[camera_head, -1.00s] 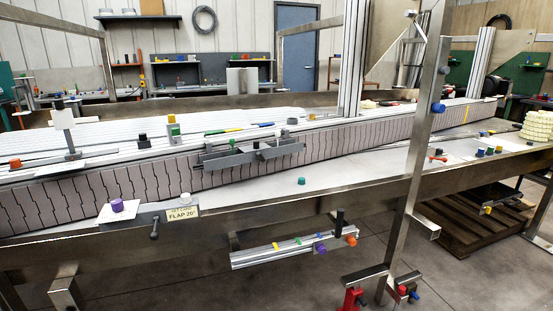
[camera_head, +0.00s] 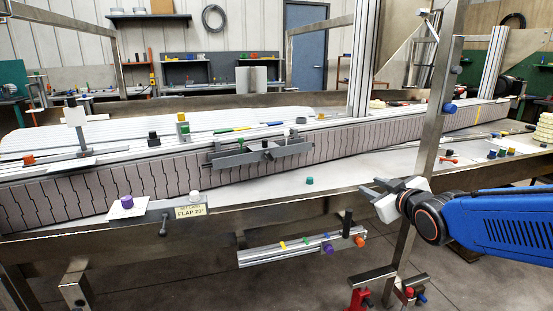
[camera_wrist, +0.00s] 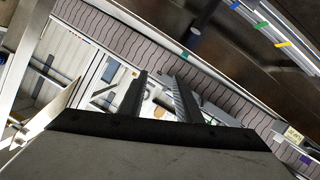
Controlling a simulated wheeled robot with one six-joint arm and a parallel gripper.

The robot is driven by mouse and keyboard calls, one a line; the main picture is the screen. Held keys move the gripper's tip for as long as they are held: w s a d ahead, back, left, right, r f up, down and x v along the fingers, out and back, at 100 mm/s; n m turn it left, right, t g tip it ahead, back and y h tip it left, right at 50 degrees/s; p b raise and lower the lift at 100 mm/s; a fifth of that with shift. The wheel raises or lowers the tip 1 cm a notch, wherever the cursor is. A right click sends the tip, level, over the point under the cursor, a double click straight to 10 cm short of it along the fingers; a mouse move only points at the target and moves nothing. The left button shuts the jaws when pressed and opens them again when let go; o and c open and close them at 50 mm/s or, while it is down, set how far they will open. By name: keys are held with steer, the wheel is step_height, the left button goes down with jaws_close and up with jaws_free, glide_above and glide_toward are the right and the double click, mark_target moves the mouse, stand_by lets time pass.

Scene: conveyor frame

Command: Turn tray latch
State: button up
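A long grey tray (camera_head: 240,160) is fixed along the near side of the slatted conveyor, left of the middle of the head view. A small dark part (camera_head: 267,152), which looks like its latch, sits near the tray's middle; its exact turn is too small to tell. My gripper (camera_head: 368,187) is in front of the table edge, to the right of the tray and apart from it. Its two fingers point left, parted and empty. In the wrist view the fingers (camera_wrist: 162,78) stand apart with the conveyor side beyond; I cannot make out the latch there.
A steel upright (camera_head: 432,110) stands behind my gripper. A green knob (camera_head: 309,181) sits on the table between gripper and tray. A rail with coloured clips (camera_head: 290,250) hangs below the table edge. A flap label (camera_head: 190,211) is at left.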

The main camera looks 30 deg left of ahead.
mark_target(270, 156)
steer(key=s+a+n+g+y, duration=0.1)
steer(key=s+a+n+y, duration=0.2)
steer(key=a, duration=0.7)
steer(key=s+a+n+g+y, duration=0.1)
steer(key=s+a+n+y, duration=0.15)
steer(key=a, duration=0.85)
steer(key=x, duration=1.7)
steer(key=shift+w+r, duration=0.1)
steer(key=shift+r, duration=0.05)
steer(key=shift+y, duration=0.25)
jaws_close()
